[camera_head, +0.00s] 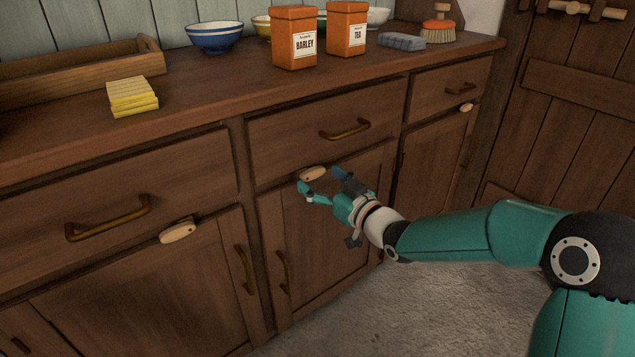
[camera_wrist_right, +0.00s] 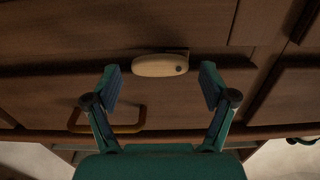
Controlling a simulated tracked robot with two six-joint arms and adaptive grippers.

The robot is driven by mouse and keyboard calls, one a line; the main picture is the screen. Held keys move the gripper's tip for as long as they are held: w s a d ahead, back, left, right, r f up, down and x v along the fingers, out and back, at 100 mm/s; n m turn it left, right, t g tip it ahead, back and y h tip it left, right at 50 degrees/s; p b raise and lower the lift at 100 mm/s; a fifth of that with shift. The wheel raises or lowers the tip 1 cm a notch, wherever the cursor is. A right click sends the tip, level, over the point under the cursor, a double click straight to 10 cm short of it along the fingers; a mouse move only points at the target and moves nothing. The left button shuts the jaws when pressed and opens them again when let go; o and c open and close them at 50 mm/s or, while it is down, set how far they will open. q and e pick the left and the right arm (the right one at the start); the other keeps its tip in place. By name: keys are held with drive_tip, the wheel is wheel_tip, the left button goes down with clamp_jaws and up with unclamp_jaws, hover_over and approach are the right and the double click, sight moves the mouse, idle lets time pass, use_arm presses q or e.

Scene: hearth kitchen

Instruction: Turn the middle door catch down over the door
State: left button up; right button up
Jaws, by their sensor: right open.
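The middle door catch (camera_head: 313,174) is a small pale wooden bar below the middle drawer, at the top edge of the middle door (camera_head: 335,225). It lies roughly level, not hanging down over the door. My right gripper (camera_head: 320,180) is open at the catch, one fingertip on either side. In the right wrist view the catch (camera_wrist_right: 160,66) lies crosswise between the open fingertips of the right gripper (camera_wrist_right: 159,73), with a gap at each end and a dark screw near its right end. My left gripper is out of view.
Other catches are on the left (camera_head: 178,232) and right (camera_head: 466,107) cabinets. A brass drawer handle (camera_head: 345,129) sits above the gripper, and a door handle (camera_head: 283,271) below left. The counter holds canisters (camera_head: 294,38), bowls and yellow sponges (camera_head: 132,96). The floor in front is clear.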

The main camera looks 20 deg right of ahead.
drive_tip(key=shift+w+a, duration=0.25)
drive_tip(key=shift+w, duration=0.25)
